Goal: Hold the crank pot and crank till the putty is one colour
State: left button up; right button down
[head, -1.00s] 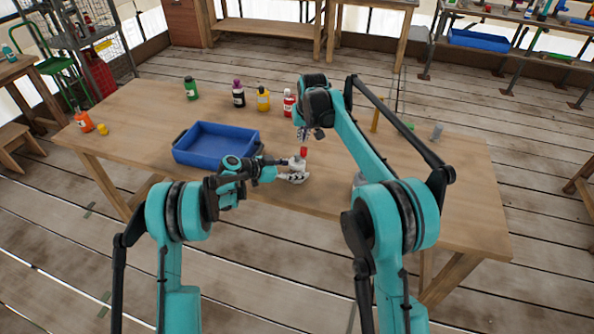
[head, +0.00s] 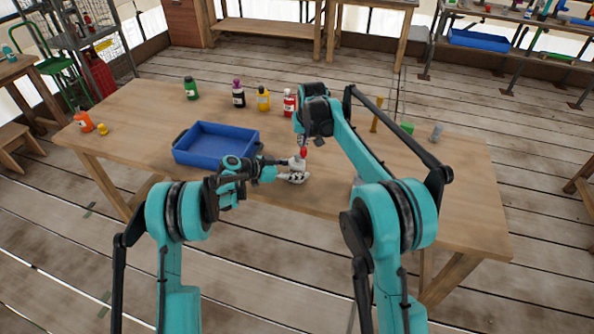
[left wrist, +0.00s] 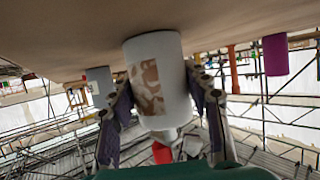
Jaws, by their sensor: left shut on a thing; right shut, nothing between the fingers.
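The crank pot (head: 297,164) is a small white cylinder near the table's front edge. In the left wrist view the pot (left wrist: 178,85) fills the space between my left fingers, and that picture is upside down. A window (left wrist: 148,85) on its side shows putty in uneven brown and pale patches. My left gripper (head: 290,170) is shut around the pot from the left. A red crank knob (head: 303,153) sits over the pot; the knob also shows in the left wrist view (left wrist: 162,153). My right gripper (head: 302,142) points down at the knob, shut with nothing between its fingers.
A blue tray (head: 215,147) stands left of the pot. Several paint bottles stand behind, including a red one (head: 289,103). A wooden peg (head: 377,115), a green block (head: 407,129) and a grey cylinder (head: 437,132) stand right. The table (head: 455,195) is clear at front right.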

aim_at(302, 151)
jog(key=shift+f, duration=0.35)
jog(key=shift+s, duration=0.1)
jog(key=shift+s, duration=0.3)
dwell(0.3)
jog(key=shift+s+d, duration=0.35)
jog(key=shift+s, duration=0.3)
dwell(0.6)
jog(key=shift+s, duration=0.7)
dwell(0.4)
jog(key=shift+s+a, duration=0.45)
jog(key=shift+s, duration=0.1)
dwell(1.0)
jog(key=shift+s+a, duration=0.35)
jog(key=shift+a, duration=0.2)
dwell(0.7)
jog(key=shift+d+r, duration=0.15)
jog(key=shift+d, duration=0.15)
